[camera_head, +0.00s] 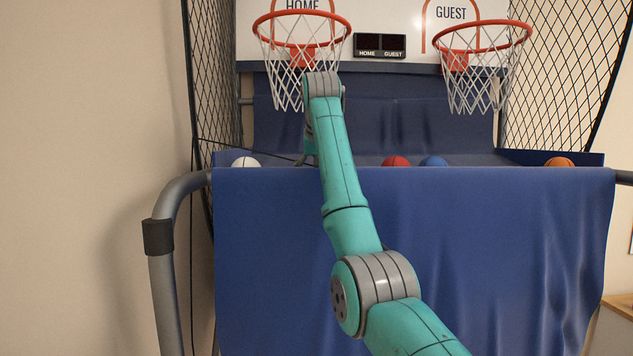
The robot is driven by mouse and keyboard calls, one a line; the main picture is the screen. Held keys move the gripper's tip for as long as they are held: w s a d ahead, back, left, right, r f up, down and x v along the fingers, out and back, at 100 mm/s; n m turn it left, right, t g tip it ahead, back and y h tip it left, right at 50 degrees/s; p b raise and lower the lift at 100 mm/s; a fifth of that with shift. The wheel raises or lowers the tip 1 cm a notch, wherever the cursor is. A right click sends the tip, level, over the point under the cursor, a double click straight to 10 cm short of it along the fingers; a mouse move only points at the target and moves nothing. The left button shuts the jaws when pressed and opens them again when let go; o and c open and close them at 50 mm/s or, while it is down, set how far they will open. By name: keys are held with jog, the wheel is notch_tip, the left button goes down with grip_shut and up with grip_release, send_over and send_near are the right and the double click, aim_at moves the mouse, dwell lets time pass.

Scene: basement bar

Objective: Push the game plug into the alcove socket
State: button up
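I see neither the game plug nor the alcove socket in the head view. My teal and grey arm reaches up from the bottom right toward the arcade basketball game (450,240). Its far end bends down in front of the left hoop's net. My gripper (306,159) shows only as a small dark part beside the arm, near the top edge of the blue cloth front. The arm hides most of it, and I cannot tell whether it is open or holds anything. A thin dark line (250,153) runs from the left side netting toward it; I cannot tell whether it is a cord.
Two orange hoops, HOME (301,30) and GUEST (484,38), hang above the blue ramp. Several balls, one red (396,161), lie behind the cloth edge. A grey tube frame (166,270) stands at left, beside a bare beige wall (90,150). A wooden surface (620,305) shows at lower right.

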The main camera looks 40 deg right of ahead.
dwell(0.3)
jog(key=c, duration=1.2)
jog(key=shift+o, duration=0.2)
jog(key=shift+r, duration=5)
jog(key=shift+a, duration=0.1)
